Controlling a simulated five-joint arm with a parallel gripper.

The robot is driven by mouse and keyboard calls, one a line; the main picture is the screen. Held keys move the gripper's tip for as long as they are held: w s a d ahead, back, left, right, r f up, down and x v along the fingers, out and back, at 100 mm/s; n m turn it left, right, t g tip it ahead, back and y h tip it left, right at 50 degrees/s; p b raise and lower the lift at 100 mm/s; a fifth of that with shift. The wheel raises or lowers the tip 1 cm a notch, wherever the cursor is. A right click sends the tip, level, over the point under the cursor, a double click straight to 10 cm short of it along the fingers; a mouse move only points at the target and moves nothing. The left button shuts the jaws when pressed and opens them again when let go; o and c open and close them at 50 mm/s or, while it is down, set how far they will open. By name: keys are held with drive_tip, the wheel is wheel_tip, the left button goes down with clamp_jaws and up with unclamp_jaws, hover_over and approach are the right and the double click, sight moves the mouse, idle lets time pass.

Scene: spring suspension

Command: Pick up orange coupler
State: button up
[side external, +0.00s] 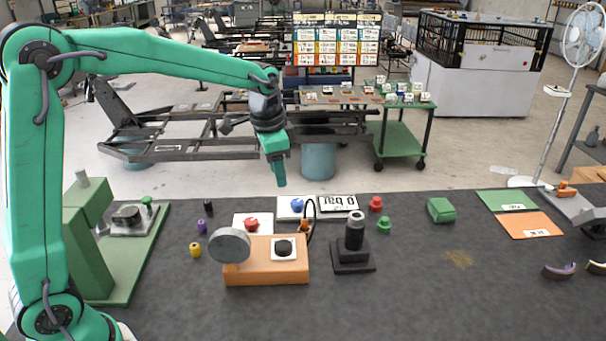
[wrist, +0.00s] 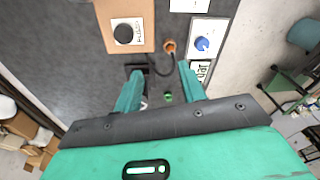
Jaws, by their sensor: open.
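The orange coupler (side external: 304,226) is a small orange piece with a black hose looping from it, behind the back right corner of the orange box (side external: 266,270). In the wrist view the coupler (wrist: 169,46) shows as a small orange ring just ahead of the fingertips, with the dark hose curving from it between the fingers. My gripper (side external: 280,180) hangs pointing down, well above the table and behind the box. In the wrist view my gripper (wrist: 161,68) has its two green fingers apart with nothing held.
A blue knob on a white plate (side external: 285,214) and a red knob on another (side external: 239,229) lie near the coupler. A black post on a square base (side external: 353,258) stands to the right. Red and green pieces (side external: 384,226) stand farther right. The front right table is mostly clear.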

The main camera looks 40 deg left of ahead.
sight(305, 218)
drive_tip(key=w+f+m, duration=0.1)
drive_tip(key=w+f, duration=0.2)
drive_tip(key=w+f+m+g, duration=0.1)
drive_tip(key=w+f, duration=0.1)
drive_tip(key=f, duration=0.2)
drive_tip(key=w+d+f, duration=0.1)
drive_tip(key=w+f, duration=0.2)
drive_tip(key=f, duration=0.1)
drive_tip(key=shift+w+m+g, duration=0.3)
drive_tip(key=shift+m+g, duration=0.1)
drive_tip(key=shift+s+a+f, duration=0.1)
drive_tip(key=shift+s+f, duration=0.05)
drive_tip(key=shift+f, duration=1.8)
drive_tip(key=shift+s+a+f, duration=0.1)
drive_tip(key=shift+s+f, duration=0.05)
drive_tip(key=shift+f, duration=1.75)
clamp_jaws()
